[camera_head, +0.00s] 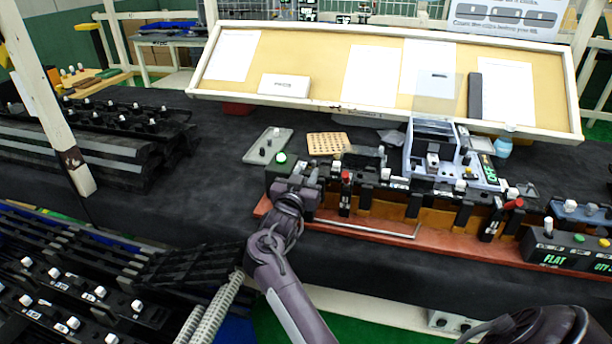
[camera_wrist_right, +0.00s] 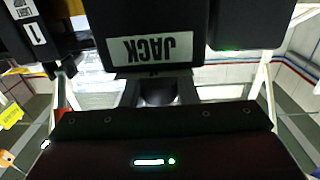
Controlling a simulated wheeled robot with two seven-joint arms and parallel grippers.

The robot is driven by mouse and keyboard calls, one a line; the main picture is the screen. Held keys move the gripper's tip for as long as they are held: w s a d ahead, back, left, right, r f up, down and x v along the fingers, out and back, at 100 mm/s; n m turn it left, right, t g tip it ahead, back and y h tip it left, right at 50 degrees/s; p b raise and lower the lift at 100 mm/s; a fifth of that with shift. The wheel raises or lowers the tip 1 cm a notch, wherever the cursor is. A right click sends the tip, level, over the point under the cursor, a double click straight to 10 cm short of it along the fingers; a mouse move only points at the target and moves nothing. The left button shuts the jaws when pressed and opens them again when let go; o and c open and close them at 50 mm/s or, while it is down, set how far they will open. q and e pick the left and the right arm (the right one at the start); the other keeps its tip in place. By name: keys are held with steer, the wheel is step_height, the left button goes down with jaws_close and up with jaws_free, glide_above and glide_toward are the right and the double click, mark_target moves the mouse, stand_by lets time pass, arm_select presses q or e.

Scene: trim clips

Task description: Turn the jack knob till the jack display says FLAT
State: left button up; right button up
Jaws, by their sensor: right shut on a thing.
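A black box with an upside-down JACK label (camera_wrist_right: 150,48) fills the upper middle of the right wrist view. Just below it, my right gripper (camera_wrist_right: 158,92) is shut on the dark, rounded jack knob, which is mostly hidden between the fingers. A display (camera_head: 555,259) at the far right reads FLAT in green. I cannot tell whether it is the jack display. My left gripper is not in view.
The fixture's red-brown base (camera_head: 365,225) carries several clips and toggles. A grey-white device (camera_head: 433,148) stands behind it. A grey plate (camera_head: 268,145) and a perforated tan block (camera_head: 327,143) lie behind the gripper. Black racks stand at left; the dark bench between is clear.

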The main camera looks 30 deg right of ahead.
steer(key=shift+r+n+t+y+p, duration=0.1)
steer(key=shift+n+t+y+p, duration=0.3)
steer(key=shift+n+p, duration=0.15)
steer(key=shift+n+t+y, duration=0.35)
steer(key=shift+t+y, duration=0.25)
steer(key=shift+w+n+t+y+p, duration=0.1)
steer(key=shift+n+t+y+p, duration=0.25)
steer(key=shift+n+t+y, duration=0.2)
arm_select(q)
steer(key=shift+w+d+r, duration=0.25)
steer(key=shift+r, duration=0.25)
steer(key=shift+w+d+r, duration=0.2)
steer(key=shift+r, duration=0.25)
arm_select(e)
steer(key=shift+a, duration=0.1)
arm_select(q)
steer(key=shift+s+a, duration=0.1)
arm_select(e)
steer(key=o, duration=0.7)
steer(key=shift+o, duration=1.4)
steer(key=shift+w+f, duration=0.15)
steer(key=shift+f, duration=0.05)
